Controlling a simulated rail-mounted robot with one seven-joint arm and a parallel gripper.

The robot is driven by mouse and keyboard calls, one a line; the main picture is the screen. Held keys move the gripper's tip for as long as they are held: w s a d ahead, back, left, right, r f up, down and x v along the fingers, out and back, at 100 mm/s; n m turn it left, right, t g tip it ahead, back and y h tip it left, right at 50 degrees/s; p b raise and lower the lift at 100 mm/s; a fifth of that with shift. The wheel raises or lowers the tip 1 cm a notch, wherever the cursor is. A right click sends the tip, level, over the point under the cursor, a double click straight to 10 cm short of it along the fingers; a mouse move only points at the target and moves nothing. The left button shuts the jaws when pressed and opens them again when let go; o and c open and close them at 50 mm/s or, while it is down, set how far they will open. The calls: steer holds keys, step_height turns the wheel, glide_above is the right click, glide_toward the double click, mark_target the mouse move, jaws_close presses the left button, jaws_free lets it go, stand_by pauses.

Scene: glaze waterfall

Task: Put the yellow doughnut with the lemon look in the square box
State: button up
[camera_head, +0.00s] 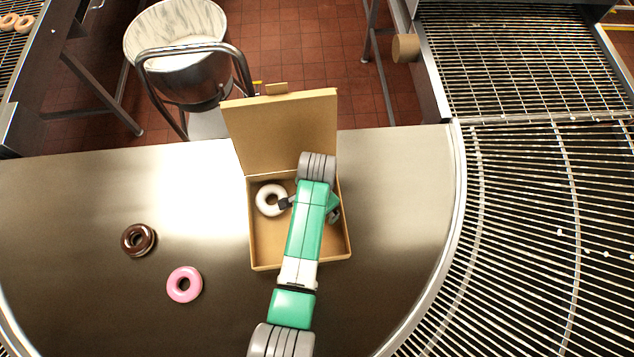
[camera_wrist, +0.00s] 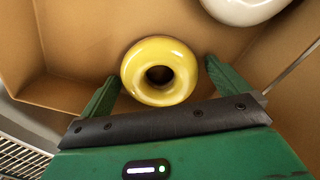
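The yellow doughnut (camera_wrist: 182,58) lies in the open square box in the wrist view, on the cardboard floor as far as I can tell. My gripper (camera_wrist: 161,72) has its two green fingers on either side of the doughnut, with a narrow gap showing at each side, so it looks open. In the head view my gripper (camera_head: 309,207) is down inside the square box (camera_head: 262,257), and my arm hides the yellow doughnut there. A white doughnut (camera_head: 271,200) lies in the left part of the box and shows at the top of the wrist view (camera_wrist: 240,8).
A chocolate doughnut (camera_head: 138,240) and a pink doughnut (camera_head: 184,284) lie on the steel table (camera_head: 60,230) left of the box. The box lid (camera_head: 280,130) stands up at the back. A wire conveyor (camera_head: 540,230) curves along the right. A metal bowl (camera_head: 175,40) stands behind.

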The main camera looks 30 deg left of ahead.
step_height(320, 180, up, 12)
steer(key=p, duration=0.1)
steer(key=shift+r+p, duration=0.15)
steer(key=shift+p, duration=0.2)
stand_by(0.4)
steer(key=w+d+r+n+t, duration=0.1)
steer(key=w+d+r+t, duration=0.25)
steer(key=r, duration=0.55)
steer(key=w+d+r+n+t+y, duration=0.1)
steer(key=w+d+r+t, duration=0.3)
steer(key=r, duration=0.5)
steer(key=w+d+r+n+t, duration=0.1)
steer(key=w+d+r+t, duration=0.1)
steer(key=r+t, duration=0.5)
steer(key=s+d+r+t+p, duration=0.1)
steer(key=s+r+t+p, duration=0.2)
steer(key=r, duration=1.3)
steer(key=s+d+r+n+t+p, duration=0.1)
steer(key=s+r+t+p, duration=0.3)
steer(key=r, duration=1.2)
steer(key=s+d+r+t+p, duration=0.2)
steer(key=s+r+p, duration=0.4)
steer(key=r, duration=1.1)
steer(key=shift+s+t+h, duration=0.25)
steer(key=shift+t+h, duration=0.05)
steer(key=shift+t, duration=0.45)
